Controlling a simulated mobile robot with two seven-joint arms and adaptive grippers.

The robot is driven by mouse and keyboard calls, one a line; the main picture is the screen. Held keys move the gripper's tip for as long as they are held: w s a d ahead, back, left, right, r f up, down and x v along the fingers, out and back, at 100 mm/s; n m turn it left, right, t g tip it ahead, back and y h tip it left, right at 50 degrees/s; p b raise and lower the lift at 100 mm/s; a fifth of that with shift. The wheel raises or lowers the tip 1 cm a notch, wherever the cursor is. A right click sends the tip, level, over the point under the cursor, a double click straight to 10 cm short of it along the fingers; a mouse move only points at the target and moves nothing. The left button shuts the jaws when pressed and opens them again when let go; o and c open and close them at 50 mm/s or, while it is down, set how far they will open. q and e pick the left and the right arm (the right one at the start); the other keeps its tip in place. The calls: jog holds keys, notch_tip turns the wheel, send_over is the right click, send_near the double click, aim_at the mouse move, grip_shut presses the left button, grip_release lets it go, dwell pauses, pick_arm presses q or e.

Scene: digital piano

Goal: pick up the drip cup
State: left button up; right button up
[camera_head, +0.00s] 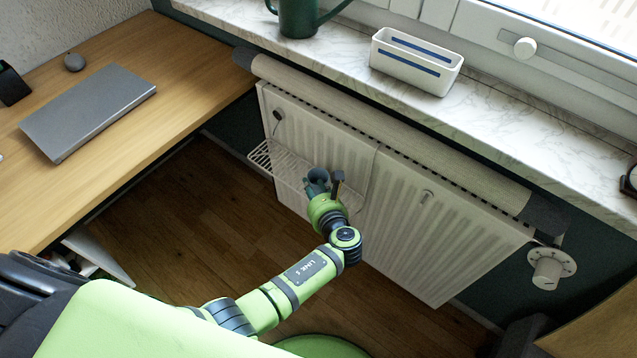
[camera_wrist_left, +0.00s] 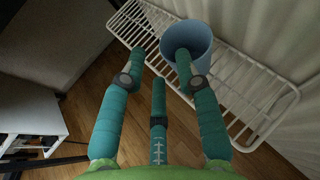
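A blue cup (camera_wrist_left: 197,36), which I take as the drip cup, stands on a white wire rack (camera_wrist_left: 255,75) in the left wrist view. My left gripper (camera_wrist_left: 160,66) has three teal fingers spread apart with nothing between them. Its right fingertip overlaps the cup's near side and opening; I cannot tell whether it is inside or in front. In the head view my left gripper (camera_head: 328,186) is at the rack (camera_head: 272,158) in front of the radiator, and the cup is small and partly hidden among the fingers. My right gripper is not in view.
The radiator (camera_head: 400,215) stands right behind the rack. A wooden desk (camera_head: 130,130) with a laptop (camera_head: 88,110) is at the left. The floor below is open.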

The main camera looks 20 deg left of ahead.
aim_at(312, 184)
pick_arm(q)
jog(key=x, duration=0.2)
jog(key=shift+w+a+f, duration=0.1)
jog(key=shift+w+f, duration=0.15)
jog(key=shift+w+a, duration=0.15)
jog(key=shift+w, duration=0.05)
grip_shut()
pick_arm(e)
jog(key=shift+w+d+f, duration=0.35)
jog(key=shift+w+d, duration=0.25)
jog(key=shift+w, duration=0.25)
